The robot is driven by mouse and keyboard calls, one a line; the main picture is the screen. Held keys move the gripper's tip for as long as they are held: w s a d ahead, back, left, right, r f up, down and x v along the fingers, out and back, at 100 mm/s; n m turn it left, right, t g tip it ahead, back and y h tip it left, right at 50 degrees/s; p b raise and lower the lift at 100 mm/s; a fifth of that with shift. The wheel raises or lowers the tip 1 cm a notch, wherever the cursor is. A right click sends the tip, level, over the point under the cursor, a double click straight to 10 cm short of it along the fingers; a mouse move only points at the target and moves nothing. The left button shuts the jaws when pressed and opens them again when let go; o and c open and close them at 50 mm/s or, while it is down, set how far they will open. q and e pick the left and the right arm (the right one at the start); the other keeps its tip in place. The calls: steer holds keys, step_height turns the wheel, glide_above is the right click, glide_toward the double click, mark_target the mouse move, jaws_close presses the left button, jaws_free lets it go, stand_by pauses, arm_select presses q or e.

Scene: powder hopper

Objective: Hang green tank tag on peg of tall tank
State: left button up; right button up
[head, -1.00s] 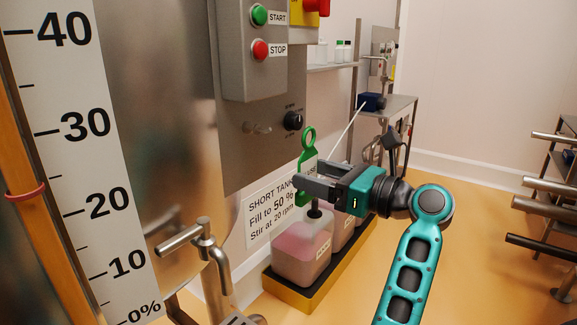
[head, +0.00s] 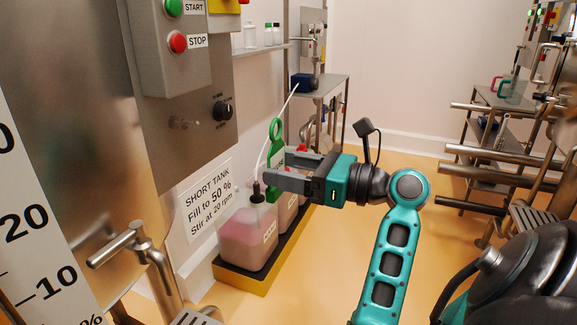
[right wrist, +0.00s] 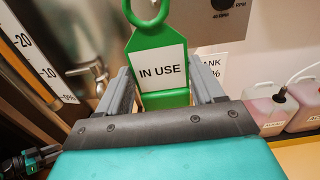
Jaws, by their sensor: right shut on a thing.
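My right gripper (head: 288,172) is shut on the green tag (right wrist: 160,55), which has a ring at its top and a white label reading IN USE. In the head view the tag (head: 276,137) stands upright between the fingers, ring up, held in the air in front of the bottles. A small metal peg (head: 184,123) sticks out of the grey panel left of the tag, apart from it. The sign beneath that panel reads SHORT TANK. I cannot make out the tall tank or its peg. A dark and teal part, perhaps my left gripper (right wrist: 22,163), shows at the right wrist view's lower left corner.
Pink-filled bottles (head: 249,235) stand in a yellow-edged tray (head: 240,283) below the tag. A metal tap (head: 135,238) juts out at the lower left. A steel table (head: 325,84) stands behind, and pipe-like bars (head: 490,155) project at the right. Floor between is clear.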

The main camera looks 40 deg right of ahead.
steer(key=shift+r+p, duration=0.25)
steer(key=shift+p, duration=0.05)
steer(key=shift+p+v, duration=0.65)
steer(key=shift+v, duration=3.05)
